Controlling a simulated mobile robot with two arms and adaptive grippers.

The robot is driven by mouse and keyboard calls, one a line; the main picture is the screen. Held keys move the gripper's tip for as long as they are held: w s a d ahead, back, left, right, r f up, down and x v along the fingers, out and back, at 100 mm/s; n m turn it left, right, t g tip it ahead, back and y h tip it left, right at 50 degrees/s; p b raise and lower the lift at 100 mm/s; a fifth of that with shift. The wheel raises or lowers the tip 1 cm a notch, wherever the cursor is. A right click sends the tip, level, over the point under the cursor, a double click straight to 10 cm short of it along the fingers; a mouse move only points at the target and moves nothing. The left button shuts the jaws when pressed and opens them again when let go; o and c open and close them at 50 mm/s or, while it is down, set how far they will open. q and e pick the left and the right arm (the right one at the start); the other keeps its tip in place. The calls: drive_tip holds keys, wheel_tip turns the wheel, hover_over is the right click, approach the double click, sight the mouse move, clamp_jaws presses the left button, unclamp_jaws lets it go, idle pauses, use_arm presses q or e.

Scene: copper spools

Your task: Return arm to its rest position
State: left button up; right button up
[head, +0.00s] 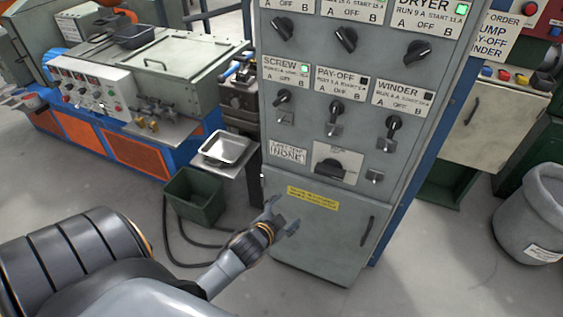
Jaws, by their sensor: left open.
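My left arm comes in from the lower left of the head view. Its gripper (281,217) is open and empty, with its fingers in front of the lower door of the grey control cabinet (330,225). I cannot tell how far the fingers are from the door. The cabinet carries several black rotary switches, among them the screw switch (283,97), the pay-off switch (334,112) and the winder switch (393,123). My right gripper is not in view.
A metal tray (224,148) sits on a small shelf left of the cabinet, above a dark green bin (194,197). Black cables lie on the floor beside the bin. A blue and orange machine (137,152) stands at the back left. A grey barrel (530,215) stands at the right.

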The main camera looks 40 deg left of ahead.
use_arm(q)
drive_tip(key=shift+s+f, duration=0.1)
drive_tip(key=shift+f, duration=0.1)
drive_tip(key=shift+f, duration=0.1)
idle(0.4)
drive_tip(key=s+d+f+g+h, duration=0.1)
drive_tip(key=s+d+f+g, duration=0.1)
drive_tip(key=s+f, duration=0.45)
drive_tip(key=s+d+f+n+g, duration=0.1)
drive_tip(key=s+f+g, duration=0.15)
drive_tip(key=f, duration=0.75)
drive_tip(key=s+d+f+g+h, duration=0.1)
drive_tip(key=s+d+f, duration=0.1)
drive_tip(key=s+f, duration=0.45)
drive_tip(key=s+d+f+g, duration=0.2)
drive_tip(key=s+f, duration=0.5)
drive_tip(key=s, duration=0.4)
drive_tip(key=s+d+f+n+g, duration=0.1)
drive_tip(key=s+f+g, duration=0.3)
drive_tip(key=s+f, duration=0.4)
drive_tip(key=s+d, duration=0.1)
drive_tip(key=s, duration=0.3)
drive_tip(key=shift+s+d+n+b, duration=0.15)
drive_tip(key=shift+s+n+b, duration=0.15)
drive_tip(key=shift+b, duration=0.1)
